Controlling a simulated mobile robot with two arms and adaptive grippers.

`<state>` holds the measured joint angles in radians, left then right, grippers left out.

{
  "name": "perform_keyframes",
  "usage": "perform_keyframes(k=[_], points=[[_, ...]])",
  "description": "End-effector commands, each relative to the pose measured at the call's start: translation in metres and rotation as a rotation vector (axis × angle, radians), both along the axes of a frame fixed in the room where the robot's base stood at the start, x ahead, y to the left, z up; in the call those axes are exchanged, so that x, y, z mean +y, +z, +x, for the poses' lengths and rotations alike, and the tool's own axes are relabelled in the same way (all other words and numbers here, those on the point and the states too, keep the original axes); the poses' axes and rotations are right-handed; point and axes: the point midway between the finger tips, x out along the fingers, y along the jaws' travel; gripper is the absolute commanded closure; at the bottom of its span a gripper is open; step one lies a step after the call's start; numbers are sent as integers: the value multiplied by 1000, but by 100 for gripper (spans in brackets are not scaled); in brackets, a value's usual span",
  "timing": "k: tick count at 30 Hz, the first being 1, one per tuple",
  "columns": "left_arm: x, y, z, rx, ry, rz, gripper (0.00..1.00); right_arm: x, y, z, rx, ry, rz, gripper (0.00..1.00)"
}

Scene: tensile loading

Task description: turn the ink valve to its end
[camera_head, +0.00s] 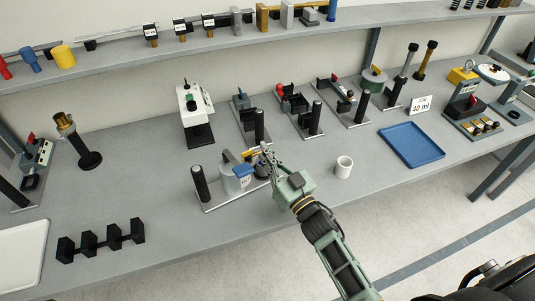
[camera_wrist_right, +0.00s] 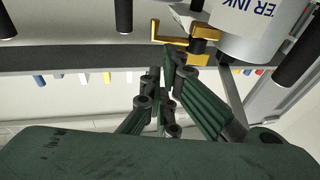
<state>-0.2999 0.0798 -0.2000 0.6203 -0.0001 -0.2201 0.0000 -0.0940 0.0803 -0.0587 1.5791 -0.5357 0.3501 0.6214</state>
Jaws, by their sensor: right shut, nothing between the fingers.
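The ink container is a grey-white cylinder (camera_head: 236,180) on a metal stand in the head view. In the right wrist view it shows at the top right as a pale cylinder (camera_wrist_right: 258,32) with part of a label reading "INK". A yellow handle, which looks like the ink valve, (camera_wrist_right: 188,34) sticks out beside it. In the head view a bit of yellow (camera_head: 250,153) shows behind the container, partly hidden. My right gripper (camera_head: 265,150) is shut and empty, its fingertips close to the yellow handle. Whether they touch it I cannot tell. My left gripper is out of view.
A black post (camera_head: 200,183) stands left of the container and another (camera_head: 259,126) behind it. A white cup (camera_head: 344,167) and a blue tray (camera_head: 412,145) lie to the right. A black rack (camera_head: 101,241) is at front left. The bench between is mostly clear.

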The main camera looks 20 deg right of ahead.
Motion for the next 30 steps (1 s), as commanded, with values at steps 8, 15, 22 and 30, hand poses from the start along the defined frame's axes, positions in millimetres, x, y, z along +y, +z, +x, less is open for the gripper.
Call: perform_keyframes(k=[8,15,22,30], points=[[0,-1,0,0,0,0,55,-2,0,2,-1,52,-2,100],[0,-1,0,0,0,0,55,-4,0,4,-1,86,-3,100],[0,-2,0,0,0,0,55,-5,0,6,0,128,-2,100],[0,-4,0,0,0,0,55,-8,-1,8,1,184,-3,100]])
